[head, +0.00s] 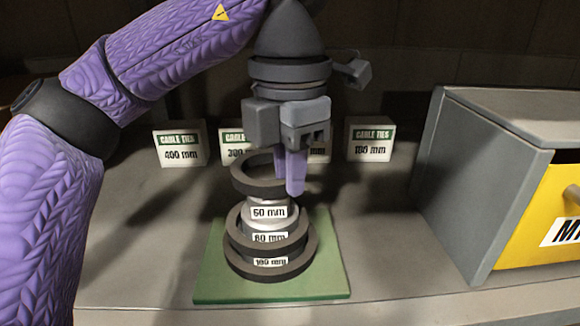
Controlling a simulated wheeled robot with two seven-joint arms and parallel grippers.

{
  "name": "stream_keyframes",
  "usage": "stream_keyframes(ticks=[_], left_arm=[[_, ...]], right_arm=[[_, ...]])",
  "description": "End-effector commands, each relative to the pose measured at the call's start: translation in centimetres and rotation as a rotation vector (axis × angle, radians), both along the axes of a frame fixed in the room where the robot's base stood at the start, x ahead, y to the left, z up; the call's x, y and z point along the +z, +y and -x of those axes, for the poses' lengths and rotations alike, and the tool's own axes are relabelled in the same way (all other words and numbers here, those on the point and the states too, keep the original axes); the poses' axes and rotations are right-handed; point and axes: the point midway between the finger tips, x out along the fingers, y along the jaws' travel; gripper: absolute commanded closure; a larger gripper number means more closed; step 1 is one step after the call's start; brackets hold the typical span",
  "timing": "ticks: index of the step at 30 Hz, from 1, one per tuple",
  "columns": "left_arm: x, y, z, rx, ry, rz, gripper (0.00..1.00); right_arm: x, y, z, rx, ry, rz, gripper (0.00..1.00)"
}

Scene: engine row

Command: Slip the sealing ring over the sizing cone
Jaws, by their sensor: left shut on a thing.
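The sizing cone (268,212) is a pale stepped stack with size labels, standing upright on a green base plate (325,270). Two dark rings sit around its lower steps: a middle ring (235,240) and a wider bottom ring (305,262). My left gripper (291,182) points down above the cone, its purple fingers shut on the right side of another dark sealing ring (252,188). This ring is roughly level, a little above the cone's top and shifted slightly left of it. The gap between ring and cone is hard to judge. My right gripper is out of view.
Several cable-tie boxes stand behind the cone, such as the 400 mm box (180,145) and the 180 mm box (370,140). A grey cabinet (470,190) with a yellow drawer (545,215) stands at right. The bench left of the plate is clear.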

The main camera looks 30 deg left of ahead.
Motion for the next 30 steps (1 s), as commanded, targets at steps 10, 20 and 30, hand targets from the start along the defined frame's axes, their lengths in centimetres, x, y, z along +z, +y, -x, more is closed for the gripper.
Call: stream_keyframes(ticks=[10, 20, 30], left_arm=[[-1.08, -0.01, -0.02, -0.001, 0.000, -0.001, 1.00], [-1.09, -0.01, -0.02, -0.001, 0.002, -0.001, 0.45], [-0.87, -0.01, -0.02, -0.001, 0.002, -0.001, 0.45]], right_arm=[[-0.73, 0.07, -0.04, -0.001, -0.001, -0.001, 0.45], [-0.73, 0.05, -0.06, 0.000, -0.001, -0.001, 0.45], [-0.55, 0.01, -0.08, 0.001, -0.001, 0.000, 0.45]])
